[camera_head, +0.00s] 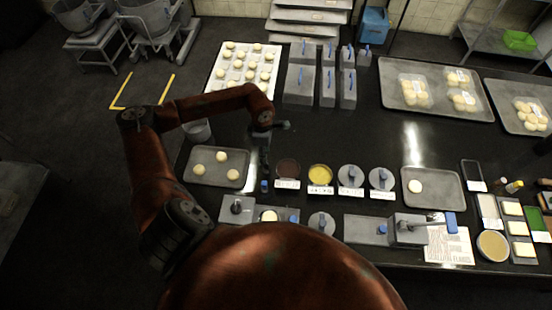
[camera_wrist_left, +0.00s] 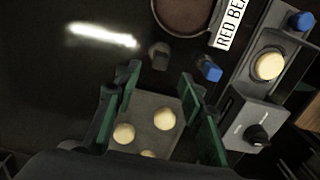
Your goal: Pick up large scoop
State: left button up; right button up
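A blue-ended tool (camera_head: 264,186) lies on the black counter between the left dough tray and the dark red bean container (camera_head: 288,168). In the left wrist view, a blue handle end (camera_wrist_left: 209,68) and a dark grey handle end (camera_wrist_left: 159,55) stand side by side, just beyond my fingers. They look like scoop handles; which is the large scoop I cannot tell. My left gripper (camera_head: 265,150) points down above this spot. Its green-padded fingers are apart and empty in the left wrist view (camera_wrist_left: 158,90). My right gripper is not in view.
A tray with dough balls (camera_head: 236,178) is left of the gripper. Tall grey containers (camera_head: 299,85) stand behind. The counter's middle is clear.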

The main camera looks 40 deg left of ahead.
aim_at(266, 167)
pick_arm(q)
jog(key=shift+s+f+p, duration=0.15)
jog(key=shift+s+f, duration=0.05)
jog(key=shift+f, duration=0.25)
jog(key=shift+s+f+p, duration=0.15)
jog(key=shift+s+f, duration=0.05)
jog(key=shift+f, duration=0.25)
jog(key=shift+w+d+f+p, duration=0.1)
jog(key=shift+w+f+p, duration=0.1)
jog(key=shift+f, duration=0.35)
jog(key=shift+w+d+f+p, duration=0.1)
jog(key=shift+w+f+p, duration=0.05)
jog(key=shift+f, duration=0.4)
notch_tip(266, 167, down, 3)
jog(key=shift+a+f+p, duration=0.1)
jog(key=shift+f+p, duration=0.1)
jog(key=shift+p, duration=0.1)
jog(key=shift+w, duration=0.1)
jog(key=c, duration=0.9)
grip_shut()
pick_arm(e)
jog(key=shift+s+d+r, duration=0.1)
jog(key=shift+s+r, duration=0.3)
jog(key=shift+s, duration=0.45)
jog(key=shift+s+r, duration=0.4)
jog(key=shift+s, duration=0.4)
